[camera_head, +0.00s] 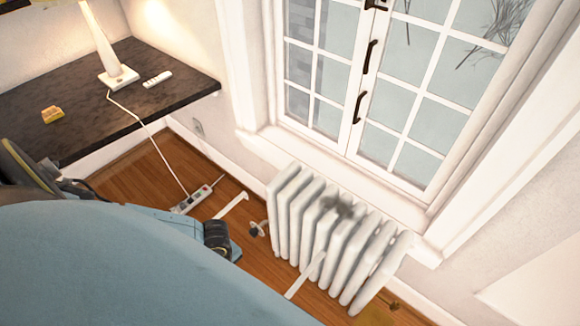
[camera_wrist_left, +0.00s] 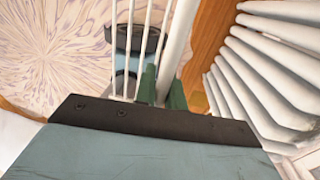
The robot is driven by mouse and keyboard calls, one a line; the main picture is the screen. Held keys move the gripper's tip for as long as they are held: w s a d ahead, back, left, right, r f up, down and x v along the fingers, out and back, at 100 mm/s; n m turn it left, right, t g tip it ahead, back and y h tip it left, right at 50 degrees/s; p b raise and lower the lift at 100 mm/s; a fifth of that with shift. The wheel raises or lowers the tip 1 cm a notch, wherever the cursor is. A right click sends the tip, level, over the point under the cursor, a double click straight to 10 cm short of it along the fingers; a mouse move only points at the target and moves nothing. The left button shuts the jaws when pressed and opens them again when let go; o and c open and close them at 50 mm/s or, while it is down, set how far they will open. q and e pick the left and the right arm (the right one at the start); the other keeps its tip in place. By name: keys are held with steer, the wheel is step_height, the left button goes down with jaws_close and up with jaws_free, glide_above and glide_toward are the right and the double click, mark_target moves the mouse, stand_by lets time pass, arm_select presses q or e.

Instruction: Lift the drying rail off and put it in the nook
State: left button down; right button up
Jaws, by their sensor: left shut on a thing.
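The drying rail (camera_wrist_left: 178,45) is white, with a thick bar and several thinner rods (camera_wrist_left: 142,45) beside it in the left wrist view. My left gripper (camera_wrist_left: 162,92) is shut on the rail; its greenish fingers sit at the thick bar. In the head view my blue left arm hides the gripper and most of the rail. Two white strips, which look like the rail's ends, show past the arm, one left of the radiator (camera_head: 233,206) and one in front of it (camera_head: 306,276). I cannot tell whether the rail touches the radiator. No nook can be made out clearly.
The white ribbed radiator (camera_head: 335,225) stands under the window (camera_head: 370,90), with a dark patch on top; its ribs also fill the wrist view's right side. A dark desk (camera_head: 100,95) holds a lamp (camera_head: 115,75). A power strip (camera_head: 190,203) and cable lie on the wooden floor.

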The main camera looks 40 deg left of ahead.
arm_select(q)
steer(key=s+r+p, duration=0.2)
steer(key=s+p, duration=0.1)
steer(key=s, duration=0.6)
steer(key=s+a+r+p, duration=0.1)
steer(key=s+p, duration=0.2)
steer(key=s, duration=0.6)
steer(key=shift+a+r, duration=0.2)
steer(key=shift+r, duration=0.2)
stand_by(0.4)
steer(key=shift+s, duration=0.1)
